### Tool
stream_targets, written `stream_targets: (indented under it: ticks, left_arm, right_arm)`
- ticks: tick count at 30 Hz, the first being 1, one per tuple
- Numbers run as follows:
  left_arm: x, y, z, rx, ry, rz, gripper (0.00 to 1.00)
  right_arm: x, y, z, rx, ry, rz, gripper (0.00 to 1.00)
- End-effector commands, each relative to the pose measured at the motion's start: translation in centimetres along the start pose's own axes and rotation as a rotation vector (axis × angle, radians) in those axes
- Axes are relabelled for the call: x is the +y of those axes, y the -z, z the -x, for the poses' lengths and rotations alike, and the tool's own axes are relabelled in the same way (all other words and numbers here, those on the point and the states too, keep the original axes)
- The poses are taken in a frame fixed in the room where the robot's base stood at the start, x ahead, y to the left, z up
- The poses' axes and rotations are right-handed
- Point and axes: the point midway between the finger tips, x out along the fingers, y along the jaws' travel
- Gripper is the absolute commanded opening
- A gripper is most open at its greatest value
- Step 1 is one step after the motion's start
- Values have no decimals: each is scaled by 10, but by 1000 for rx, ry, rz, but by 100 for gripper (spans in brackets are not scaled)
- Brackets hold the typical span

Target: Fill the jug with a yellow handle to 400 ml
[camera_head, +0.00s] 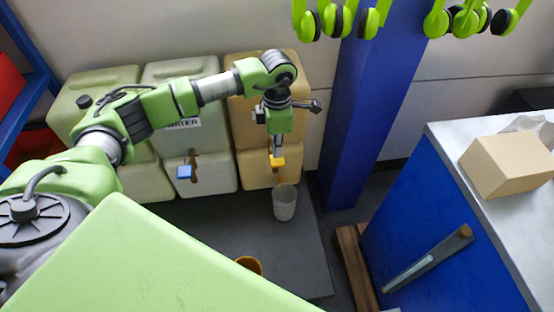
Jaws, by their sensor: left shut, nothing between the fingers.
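My left gripper (276,147) points down at the yellow tap (277,162) of the tan tank (248,130). Its fingers are shut with nothing between them, at or just above the tap's handle; I cannot tell if they touch it. A pale, translucent jug (284,206) stands upright on the dark floor platform below this tap. A thin tan streak shows between tap and jug; I cannot tell whether it is liquid or part of the jug. The jug's handle colour and fill level are not readable. My right gripper is not in view.
A whitish tank (217,172) with a blue tap (184,172) and a greenish tank (140,178) stand to the left. An orange-rimmed vessel (249,264) is partly hidden at the bottom. A blue pillar (365,110) and a counter (440,225) with a cardboard box (505,165) stand right.

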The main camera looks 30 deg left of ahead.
Motion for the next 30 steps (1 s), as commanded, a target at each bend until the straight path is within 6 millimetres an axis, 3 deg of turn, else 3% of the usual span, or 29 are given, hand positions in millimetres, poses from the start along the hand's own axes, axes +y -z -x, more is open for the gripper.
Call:
stream_targets:
  ticks: [11, 30]
  left_arm:
    - [0, 0, -1, 0, 0, 0, 0]
    - [0, 0, -21, 0, 0, 0, 0]
  right_arm:
    - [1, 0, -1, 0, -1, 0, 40]
    - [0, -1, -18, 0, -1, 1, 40]
